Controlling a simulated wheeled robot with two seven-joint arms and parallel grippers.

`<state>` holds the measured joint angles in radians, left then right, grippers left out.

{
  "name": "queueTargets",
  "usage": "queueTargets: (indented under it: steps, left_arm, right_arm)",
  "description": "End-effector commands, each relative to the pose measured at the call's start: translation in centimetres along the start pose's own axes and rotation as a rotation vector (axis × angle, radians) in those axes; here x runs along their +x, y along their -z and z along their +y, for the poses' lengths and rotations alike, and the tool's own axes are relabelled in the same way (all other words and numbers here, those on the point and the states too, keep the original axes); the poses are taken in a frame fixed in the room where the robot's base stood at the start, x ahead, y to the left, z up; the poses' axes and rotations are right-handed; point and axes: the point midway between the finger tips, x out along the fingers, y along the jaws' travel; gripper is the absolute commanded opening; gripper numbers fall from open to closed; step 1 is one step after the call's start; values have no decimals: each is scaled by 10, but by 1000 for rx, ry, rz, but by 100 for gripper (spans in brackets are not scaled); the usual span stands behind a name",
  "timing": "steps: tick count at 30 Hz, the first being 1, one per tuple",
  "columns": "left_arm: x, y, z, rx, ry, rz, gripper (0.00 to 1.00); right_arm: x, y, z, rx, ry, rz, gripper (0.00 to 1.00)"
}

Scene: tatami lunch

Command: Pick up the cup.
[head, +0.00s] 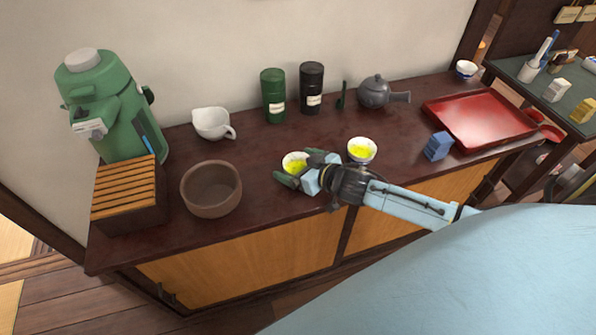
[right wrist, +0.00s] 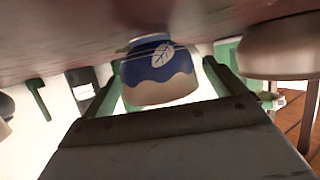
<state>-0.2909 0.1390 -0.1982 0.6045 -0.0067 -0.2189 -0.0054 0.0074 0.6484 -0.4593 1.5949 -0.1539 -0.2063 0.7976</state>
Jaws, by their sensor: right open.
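A small cup (head: 295,161) with yellow-green contents stands on the dark red counter (head: 262,205), near its front edge. In the right wrist view this cup (right wrist: 160,72) is blue over beige, with a white leaf mark, and shows upside down. My right gripper (head: 301,168) is open, its green fingers on either side of the cup. A second cup (head: 361,150) with similar contents stands to the right, just beyond my wrist. My left gripper is not in view.
A brown bowl (head: 211,190) stands left of the cup, and a white spouted bowl (head: 212,123) behind it. Canisters (head: 273,97) and a grey teapot (head: 374,92) stand at the back. A blue block (head: 438,146) and red tray (head: 480,118) are at right.

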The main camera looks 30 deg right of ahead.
Motion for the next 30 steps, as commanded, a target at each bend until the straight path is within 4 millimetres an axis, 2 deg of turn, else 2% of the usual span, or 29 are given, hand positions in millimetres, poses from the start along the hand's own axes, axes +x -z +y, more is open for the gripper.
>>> queueTargets:
  steps: [6, 18, 30]
  left_arm:
    - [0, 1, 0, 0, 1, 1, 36]
    - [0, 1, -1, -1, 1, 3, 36]
    - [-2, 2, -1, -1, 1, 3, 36]
  right_arm:
    - [0, 0, 0, 0, 0, 0, 93]
    - [0, 1, 0, 0, 0, 1, 42]
    - [-2, 4, 1, 0, 0, 1, 42]
